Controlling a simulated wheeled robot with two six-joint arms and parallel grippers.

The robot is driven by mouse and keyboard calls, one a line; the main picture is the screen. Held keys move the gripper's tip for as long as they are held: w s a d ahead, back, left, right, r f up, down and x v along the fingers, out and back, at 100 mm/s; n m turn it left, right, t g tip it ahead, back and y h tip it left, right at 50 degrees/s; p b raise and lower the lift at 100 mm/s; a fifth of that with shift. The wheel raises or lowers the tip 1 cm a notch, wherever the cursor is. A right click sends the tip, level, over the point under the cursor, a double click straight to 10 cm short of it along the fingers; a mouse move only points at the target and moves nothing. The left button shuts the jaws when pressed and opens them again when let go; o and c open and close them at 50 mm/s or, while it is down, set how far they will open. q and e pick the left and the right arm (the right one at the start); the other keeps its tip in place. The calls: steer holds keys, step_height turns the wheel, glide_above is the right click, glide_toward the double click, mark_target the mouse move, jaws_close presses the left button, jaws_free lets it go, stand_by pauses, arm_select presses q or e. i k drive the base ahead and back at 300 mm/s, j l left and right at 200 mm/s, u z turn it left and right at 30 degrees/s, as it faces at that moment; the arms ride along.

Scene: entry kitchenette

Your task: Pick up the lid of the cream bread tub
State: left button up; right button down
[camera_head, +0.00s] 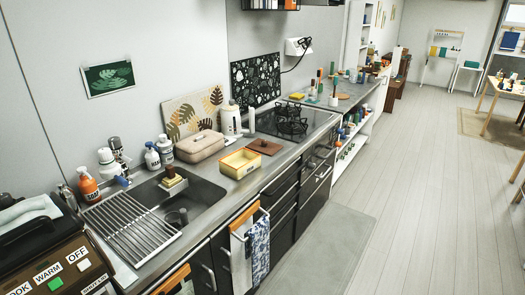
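A cream-beige tub (201,151) with rounded corners stands on the counter against the wall, right of the sink. Its pale lid (196,139) appears to sit closed on top, with a small brownish piece at its back edge. The inside of the tub is hidden. Any lettering on it is too small to read. Neither of my grippers shows in the head view.
A yellow open box (240,163) stands close in front of the tub, with a brown wooden board (264,147) beside it. A white kettle (231,120) stands behind. The sink (178,197) with a drying rack (131,223) lies left. The floor (420,210) is clear.

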mark_target(265, 147)
steer(key=i+l, duration=0.75)
steer(key=i+l+u, duration=0.15)
steer(key=i+l, duration=0.55)
steer(key=l, duration=0.15)
